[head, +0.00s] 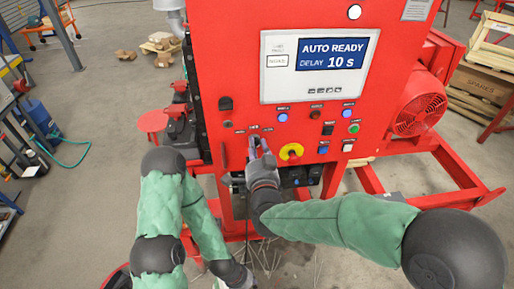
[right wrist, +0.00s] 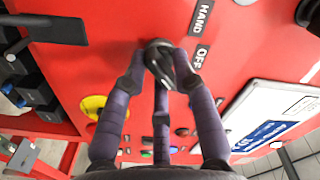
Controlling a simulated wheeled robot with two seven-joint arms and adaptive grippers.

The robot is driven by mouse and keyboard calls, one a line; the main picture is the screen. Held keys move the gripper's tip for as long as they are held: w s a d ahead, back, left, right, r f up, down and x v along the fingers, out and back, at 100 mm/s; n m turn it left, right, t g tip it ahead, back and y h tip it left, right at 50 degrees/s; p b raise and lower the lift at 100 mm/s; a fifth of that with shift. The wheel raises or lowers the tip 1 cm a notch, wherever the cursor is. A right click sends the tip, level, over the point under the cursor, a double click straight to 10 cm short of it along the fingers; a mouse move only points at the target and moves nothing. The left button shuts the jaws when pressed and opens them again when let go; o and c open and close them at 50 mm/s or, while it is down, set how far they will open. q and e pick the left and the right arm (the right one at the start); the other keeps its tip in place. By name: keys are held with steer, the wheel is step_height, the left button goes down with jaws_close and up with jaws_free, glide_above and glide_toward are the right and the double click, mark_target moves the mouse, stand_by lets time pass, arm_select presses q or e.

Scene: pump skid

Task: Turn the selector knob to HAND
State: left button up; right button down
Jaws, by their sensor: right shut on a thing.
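The black selector knob (right wrist: 158,55) is on the red panel in the right wrist view, beside the labels HAND (right wrist: 202,16) and OFF (right wrist: 198,57). My right gripper (right wrist: 160,70) has its purple fingers closed around the knob; it also shows in the head view (head: 259,148), at the panel left of the yellow-ringed button. The knob is mostly hidden by the gripper in the head view, and its exact pointing is unclear. My left gripper (head: 238,280) is low at the bottom edge, away from the panel.
The yellow-ringed button (head: 291,152) sits close to the right of my right gripper. Several lit buttons and switches lie around it, including a green button (head: 354,128). A red motor fan housing (head: 418,105) is at the right. Open floor lies left of the skid.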

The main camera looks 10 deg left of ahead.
steer(key=shift+f+n, duration=0.2)
steer(key=shift+n, duration=0.1)
steer(key=n, duration=0.4)
steer(key=n+p, duration=0.1)
steer(key=n, duration=0.4)
steer(key=n+p, duration=0.1)
steer(key=n, duration=0.3)
steer(key=shift+r+n, duration=0.3)
steer(key=shift+n, duration=0.1)
steer(key=n+p, duration=0.2)
steer(key=n, duration=0.3)
steer(key=shift+r, duration=0.1)
steer(key=shift+a+r, duration=0.1)
steer(key=c, duration=1.2)
jaws_free()
steer(key=shift+n, duration=0.3)
steer(key=shift+c, duration=0.2)
steer(key=shift+o, duration=0.4)
